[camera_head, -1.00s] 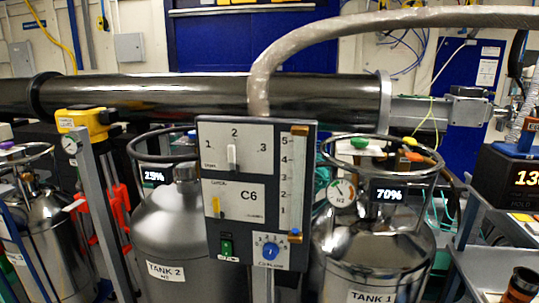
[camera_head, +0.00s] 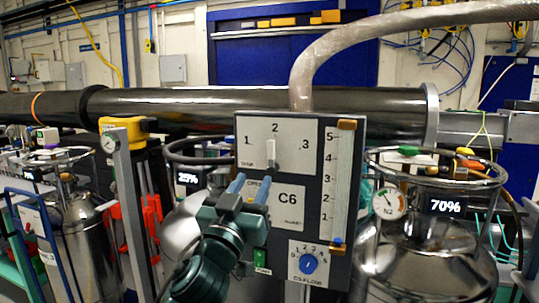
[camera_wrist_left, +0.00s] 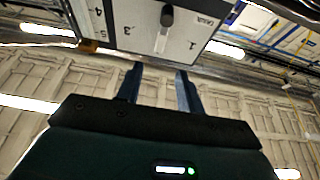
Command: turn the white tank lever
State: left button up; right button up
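The white tank lever (camera_head: 271,152) stands upright below the 2 on the top left plate of the grey control panel (camera_head: 284,130), with 1 and 3 to its sides. In the left wrist view the lever (camera_wrist_left: 167,16) shows at the top, beyond my fingertips. My left gripper (camera_head: 249,186) is in front of the panel, just below and left of the lever. Its two blue fingers are apart with nothing between them, and it also shows in the left wrist view (camera_wrist_left: 157,72). It appears clear of the lever. My right gripper is not in view.
Right of the lever is a vertical scale with a slider (camera_head: 338,243). Below are a blue knob (camera_head: 308,263) and a green switch (camera_head: 261,260). A tank (camera_head: 430,262) with a 70% display stands right of the panel. A thick hose (camera_head: 302,72) rises behind it.

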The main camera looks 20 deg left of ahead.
aim_at(270, 149)
pick_arm(q)
jog(key=p+x, duration=0.2)
jog(key=x, duration=0.9)
jog(key=shift+w, duration=0.1)
grip_shut()
